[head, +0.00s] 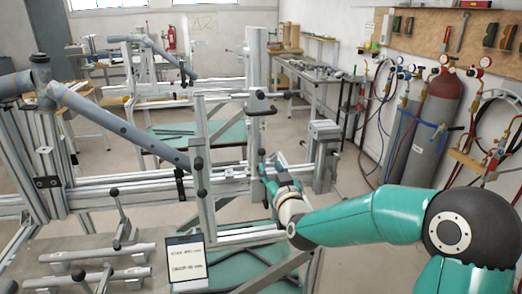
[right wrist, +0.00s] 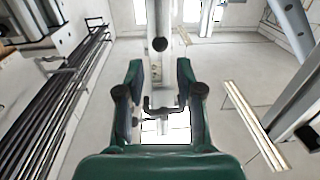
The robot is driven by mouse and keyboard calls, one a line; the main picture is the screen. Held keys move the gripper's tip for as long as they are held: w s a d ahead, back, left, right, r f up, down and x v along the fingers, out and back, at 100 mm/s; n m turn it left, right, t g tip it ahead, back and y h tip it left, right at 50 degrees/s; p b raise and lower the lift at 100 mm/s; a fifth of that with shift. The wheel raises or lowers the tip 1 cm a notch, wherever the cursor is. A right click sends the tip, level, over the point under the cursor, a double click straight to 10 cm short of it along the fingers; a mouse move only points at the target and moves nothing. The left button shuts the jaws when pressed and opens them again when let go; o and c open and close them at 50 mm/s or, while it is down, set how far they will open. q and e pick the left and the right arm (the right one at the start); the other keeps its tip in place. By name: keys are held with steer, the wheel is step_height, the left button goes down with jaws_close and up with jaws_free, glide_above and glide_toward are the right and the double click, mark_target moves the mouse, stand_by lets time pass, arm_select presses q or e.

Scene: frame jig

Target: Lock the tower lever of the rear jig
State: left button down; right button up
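The aluminium tower (head: 255,62) stands upright in the middle of the head view. A dark crossbar lever (head: 262,95) sits partway up it, with knobs at its ends. My right gripper (head: 268,178) is lower, beside the tower's foot near the jig rail. The right wrist view shows its two green fingers spread apart (right wrist: 160,95). A dark bracket-shaped handle (right wrist: 163,108) shows between the fingers in that picture; I cannot tell how far beyond them it is. A round black knob (right wrist: 160,44) on a post shows above it. My left gripper is not in view.
A blue-grey tube (head: 120,125) slants across the near jig. Clamp handles and a small sign (head: 187,262) stand at front left. A second jig frame (head: 150,70) is further back. Gas cylinders (head: 435,115) stand by the right wall. Floor between them is clear.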

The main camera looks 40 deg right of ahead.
mark_target(263, 155)
steer(key=p+x, duration=0.3)
steer(key=x, duration=0.6)
steer(key=shift+w+d+f, duration=0.1)
steer(key=shift+w, duration=0.25)
jaws_close()
